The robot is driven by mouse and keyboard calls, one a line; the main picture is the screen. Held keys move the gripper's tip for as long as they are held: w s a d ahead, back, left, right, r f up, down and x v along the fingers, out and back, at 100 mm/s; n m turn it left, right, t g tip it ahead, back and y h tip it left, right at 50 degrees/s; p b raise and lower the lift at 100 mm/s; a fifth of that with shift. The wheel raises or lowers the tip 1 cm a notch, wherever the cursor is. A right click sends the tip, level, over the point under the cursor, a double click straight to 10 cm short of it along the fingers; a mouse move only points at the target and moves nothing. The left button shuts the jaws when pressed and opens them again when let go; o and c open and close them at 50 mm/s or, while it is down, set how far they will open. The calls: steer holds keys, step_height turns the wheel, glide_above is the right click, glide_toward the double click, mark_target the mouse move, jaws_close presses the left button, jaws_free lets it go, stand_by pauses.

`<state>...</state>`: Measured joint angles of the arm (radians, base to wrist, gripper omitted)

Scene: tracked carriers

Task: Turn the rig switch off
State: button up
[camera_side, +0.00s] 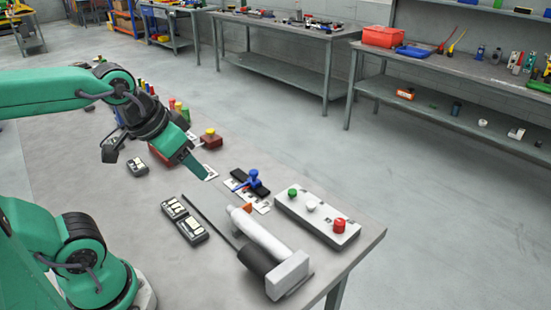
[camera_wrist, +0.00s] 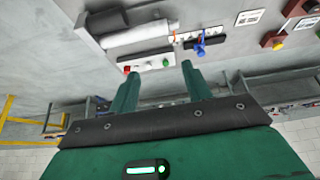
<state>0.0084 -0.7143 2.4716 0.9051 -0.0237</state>
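No part is clearly labelled as the rig switch. A pale control box (camera_side: 325,222) with a green, a white and a red knob lies near the table's right edge; it also shows in the wrist view (camera_wrist: 147,65). A blue lever or clamp (camera_side: 254,178) with a black bar sits on a white plate just left of it, also in the wrist view (camera_wrist: 200,46). My gripper (camera_side: 205,172) is above the table, left of the blue part and apart from it. In the wrist view my gripper (camera_wrist: 160,80) has its two fingers spread with nothing between them.
A white cylinder with a dark end (camera_side: 262,235) and a thin dark rod lie in front of the box. Small dark keypads (camera_side: 191,231) are left of these. A red box with a yellow-based knob (camera_side: 210,139) stands behind my gripper.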

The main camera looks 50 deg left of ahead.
steer(key=w+d+r+n+g, duration=0.1)
steer(key=w+d+r+n, duration=0.15)
steer(key=w, duration=0.55)
steer(key=n+g, duration=0.4)
glide_above(340, 221)
steer(key=f, duration=1.4)
steer(key=shift+s+a+f, duration=0.2)
steer(key=shift+s+f, duration=0.05)
steer(key=shift+f, duration=0.15)
steer(key=shift+w+d+f, duration=0.2)
steer(key=shift+d+f, duration=0.05)
steer(key=shift+f, duration=0.2)
steer(key=shift+f, duration=0.1)
steer(key=shift+f, duration=3.8)
steer(key=shift+c, duration=0.2)
